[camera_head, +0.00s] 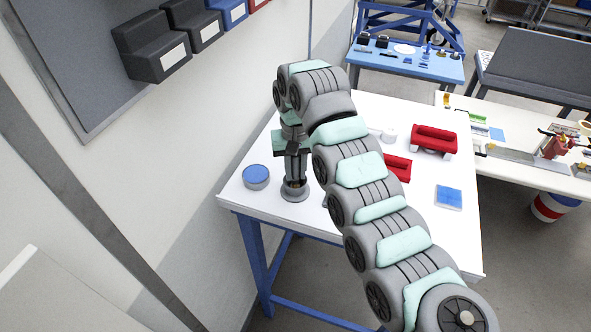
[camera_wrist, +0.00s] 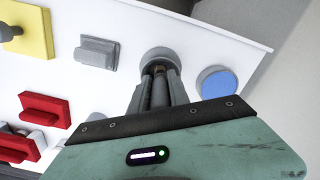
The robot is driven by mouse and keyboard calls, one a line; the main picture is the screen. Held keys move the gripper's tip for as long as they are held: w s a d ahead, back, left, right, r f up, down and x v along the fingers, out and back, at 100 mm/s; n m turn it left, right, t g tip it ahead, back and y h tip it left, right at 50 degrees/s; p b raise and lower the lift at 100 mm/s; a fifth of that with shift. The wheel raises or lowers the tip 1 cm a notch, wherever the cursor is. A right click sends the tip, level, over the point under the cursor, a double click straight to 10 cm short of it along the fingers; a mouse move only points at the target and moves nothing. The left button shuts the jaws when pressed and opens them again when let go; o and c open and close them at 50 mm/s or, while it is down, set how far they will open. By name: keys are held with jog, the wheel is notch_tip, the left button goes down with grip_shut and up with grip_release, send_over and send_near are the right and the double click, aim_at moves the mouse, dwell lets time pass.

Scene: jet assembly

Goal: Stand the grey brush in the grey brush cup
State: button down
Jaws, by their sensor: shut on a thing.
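The grey brush cup (camera_head: 295,193) stands upright near the left edge of the white table; the wrist view shows its round rim (camera_wrist: 160,54) just beyond the fingertips. My gripper (camera_head: 295,172) points down directly over the cup and is shut on the grey brush. In the wrist view my gripper (camera_wrist: 159,82) has the brush (camera_wrist: 159,70) between its fingers, with a small brownish part at the cup's mouth. The fingers hide most of the brush. I cannot tell how deep its lower end sits in the cup.
A round grey tin with a blue top (camera_head: 256,176) stands close beside the cup. Red holders (camera_head: 434,140) and a blue square (camera_head: 449,197) lie farther right. The wrist view shows a grey block (camera_wrist: 97,54) and a yellow plate (camera_wrist: 30,30). The wall is close on the left.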

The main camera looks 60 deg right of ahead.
jog(key=c, duration=1.1)
grip_release()
jog(key=shift+c, duration=0.2)
notch_tip(320, 180, up, 11)
jog(key=shift+f+b, duration=0.1)
jog(key=shift+b, duration=0.55)
